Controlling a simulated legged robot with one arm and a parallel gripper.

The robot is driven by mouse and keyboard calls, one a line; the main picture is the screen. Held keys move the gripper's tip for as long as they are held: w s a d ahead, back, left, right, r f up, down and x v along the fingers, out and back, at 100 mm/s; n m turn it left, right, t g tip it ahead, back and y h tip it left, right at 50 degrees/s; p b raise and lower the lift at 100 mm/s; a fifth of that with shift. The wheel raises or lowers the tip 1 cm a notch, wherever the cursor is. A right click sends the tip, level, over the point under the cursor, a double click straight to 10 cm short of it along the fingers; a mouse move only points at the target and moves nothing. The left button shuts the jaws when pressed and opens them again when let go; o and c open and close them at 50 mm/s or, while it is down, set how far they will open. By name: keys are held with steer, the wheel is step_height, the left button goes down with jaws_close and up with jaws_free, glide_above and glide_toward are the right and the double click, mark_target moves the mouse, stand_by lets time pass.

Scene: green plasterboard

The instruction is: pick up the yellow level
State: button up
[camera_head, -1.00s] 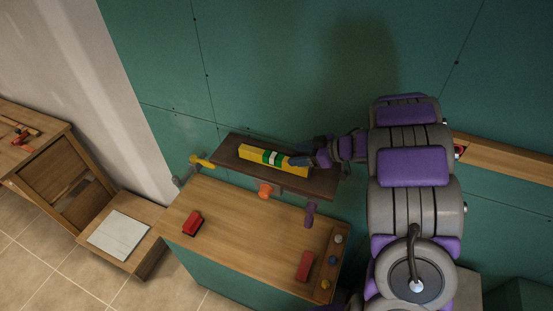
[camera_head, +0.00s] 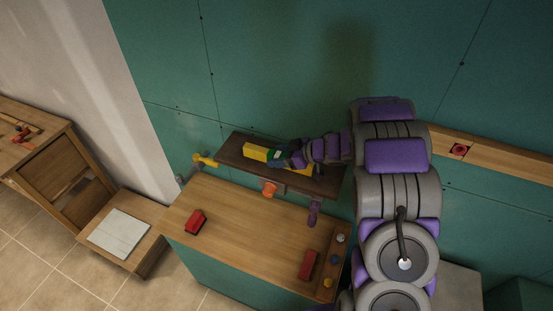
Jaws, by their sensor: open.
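The yellow level (camera_head: 256,152) lies lengthwise on a dark brown wall shelf (camera_head: 232,151). Its left end is bare yellow, and part of its green and white middle shows. My gripper (camera_head: 285,158) is over the middle of the level, coming from the right, and hides part of it. The gripper is open; whether the fingers are around the level or just above it is hard to tell. The right end of the level shows partly below my wrist.
The green wall (camera_head: 270,70) stands close behind the shelf.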

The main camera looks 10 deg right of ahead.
steer(key=shift+c, duration=1)
steer(key=shift+d, duration=0.9)
steer(key=c, duration=0.6)
steer(key=shift+a, duration=0.15)
steer(key=c, duration=0.3)
steer(key=shift+a, duration=0.5)
jaws_close()
steer(key=shift+r, duration=0.15)
